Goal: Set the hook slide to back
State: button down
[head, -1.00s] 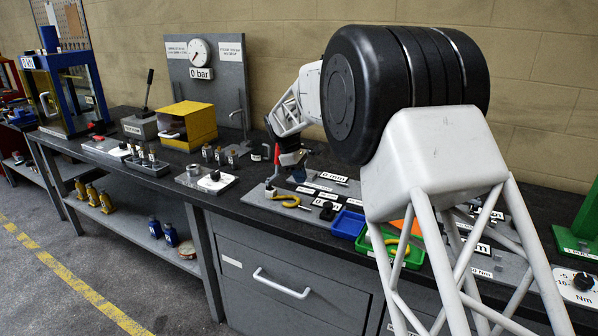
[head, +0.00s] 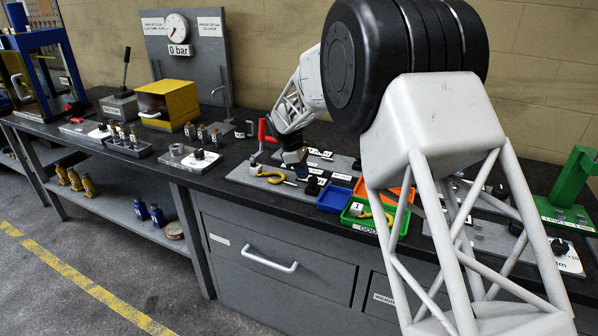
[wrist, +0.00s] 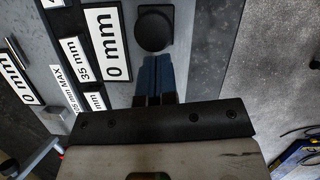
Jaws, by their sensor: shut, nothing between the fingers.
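A grey plate (head: 245,172) with a yellow hook (head: 271,177), black knobs and white labels lies on the bench. My gripper (head: 301,171) is low over this plate, right of the hook. In the wrist view its blue fingers (wrist: 155,68) are shut and empty. Their tips are at the near edge of a round black knob (wrist: 153,32); I cannot tell whether they touch it. A "0 mm" label (wrist: 112,47) and a "35 mm" label (wrist: 75,60) are left of the knob. I cannot tell for sure whether this knob belongs to the hook slide.
A red handle (head: 265,131) stands behind the plate. A blue bin (head: 333,199), a green bin (head: 371,227) and an orange bin (head: 385,186) are to the right. A gauge board (head: 188,60) and a yellow box (head: 167,101) are further left.

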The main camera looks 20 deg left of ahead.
jog(key=shift+d+f, duration=0.1)
jog(key=shift+d, duration=0.95)
jog(key=shift+a, duration=0.4)
jog(key=a, duration=0.3)
jog(key=shift+s+r, duration=0.25)
jog(key=shift+r, duration=0.05)
jog(key=v, duration=1)
jog(key=shift+a, duration=0.15)
jog(key=shift+r, duration=0.15)
